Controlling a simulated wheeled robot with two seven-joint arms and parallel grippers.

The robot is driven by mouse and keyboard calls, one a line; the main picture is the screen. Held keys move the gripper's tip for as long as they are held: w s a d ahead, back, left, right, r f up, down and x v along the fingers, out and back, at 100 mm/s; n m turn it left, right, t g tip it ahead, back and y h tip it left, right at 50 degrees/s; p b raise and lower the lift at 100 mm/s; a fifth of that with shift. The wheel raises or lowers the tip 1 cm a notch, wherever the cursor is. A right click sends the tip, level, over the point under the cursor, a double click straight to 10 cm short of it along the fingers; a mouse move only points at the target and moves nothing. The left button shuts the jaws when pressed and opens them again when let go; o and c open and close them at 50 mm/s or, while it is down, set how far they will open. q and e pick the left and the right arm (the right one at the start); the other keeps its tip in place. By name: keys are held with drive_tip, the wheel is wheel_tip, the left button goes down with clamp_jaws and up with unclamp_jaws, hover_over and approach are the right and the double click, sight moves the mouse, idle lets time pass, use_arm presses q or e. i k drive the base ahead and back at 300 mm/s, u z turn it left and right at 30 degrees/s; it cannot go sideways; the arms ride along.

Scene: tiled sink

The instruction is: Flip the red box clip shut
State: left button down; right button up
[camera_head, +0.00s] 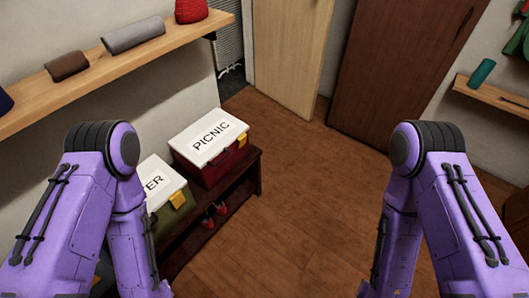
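The red box (214,167) has a white lid labelled PICNIC (209,136) and sits on a dark wooden bench at the left of centre. A yellow clip (242,140) is on its right front side, near the lid's edge. The view is too small to tell exactly how the clip sits. My two purple arms come in from the left and right sides and bend downward. Both grippers are below the picture's edge and hidden, apart from the box.
A green box (174,217) with a white lid and a yellow clip stands beside the red box, partly behind my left arm. Red shoes (215,214) rest on the bench's lower shelf. A wall shelf (110,71) holds rolled items. The wooden floor (300,190) between my arms is clear.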

sight(242, 138)
drive_tip(key=z, duration=0.45)
drive_tip(key=k, duration=0.5)
drive_tip(key=z, duration=0.35)
drive_tip(key=i, duration=1.1)
drive_tip(key=u, duration=0.7)
